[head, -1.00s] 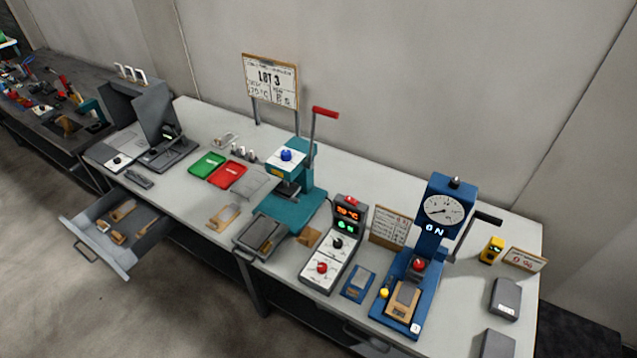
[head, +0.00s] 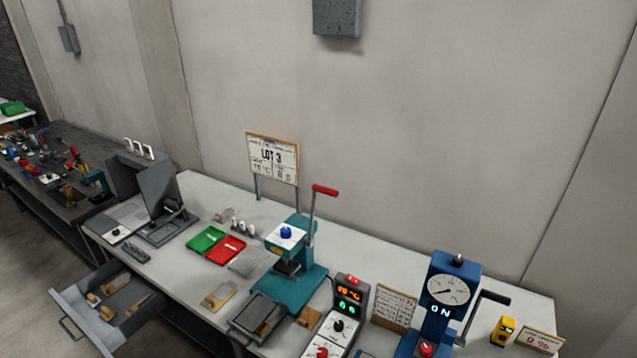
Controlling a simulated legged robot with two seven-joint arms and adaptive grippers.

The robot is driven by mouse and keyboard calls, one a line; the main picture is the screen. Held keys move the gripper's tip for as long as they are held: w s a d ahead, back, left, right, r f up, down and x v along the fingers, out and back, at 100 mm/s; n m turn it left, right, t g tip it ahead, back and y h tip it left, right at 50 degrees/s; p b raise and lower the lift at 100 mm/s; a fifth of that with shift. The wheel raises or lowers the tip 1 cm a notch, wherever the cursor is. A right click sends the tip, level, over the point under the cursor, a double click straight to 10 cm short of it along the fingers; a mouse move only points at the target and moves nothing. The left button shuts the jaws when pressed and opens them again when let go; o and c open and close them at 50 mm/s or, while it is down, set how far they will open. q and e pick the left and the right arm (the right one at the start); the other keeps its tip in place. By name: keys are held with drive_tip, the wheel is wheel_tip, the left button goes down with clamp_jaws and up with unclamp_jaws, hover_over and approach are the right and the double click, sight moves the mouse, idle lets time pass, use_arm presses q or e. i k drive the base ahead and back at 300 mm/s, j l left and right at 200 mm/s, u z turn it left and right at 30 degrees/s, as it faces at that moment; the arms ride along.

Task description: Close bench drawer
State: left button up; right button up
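The bench drawer (head: 72,300) is pulled out from the front of the light grey bench (head: 185,285), at the lower left of the head view. It is a grey open-topped box with a bar handle (head: 70,329) on its front face. Several small tan and brown pieces (head: 107,312) lie inside it. The drawer's lower front corner is cut off by the picture's bottom edge. Neither of my grippers is in view.
On the bench stand a teal press (head: 292,285) with a red-tipped lever, a blue gauge press (head: 433,310), a control box (head: 346,302), and green (head: 206,239) and red (head: 226,249) trays. A darker bench (head: 75,140) stands at the far left. Floor (head: 25,265) shows clear left of the drawer.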

sight(106, 337)
drive_tip(key=k+j+u, duration=0.15)
drive_tip(key=u, duration=0.35)
drive_tip(key=k+j+u, duration=0.2)
drive_tip(key=u, duration=0.25)
drive_tip(key=k+j+u, duration=0.1)
drive_tip(key=j+u, duration=0.4)
drive_tip(key=i+l+z, duration=0.1)
drive_tip(key=z, duration=0.45)
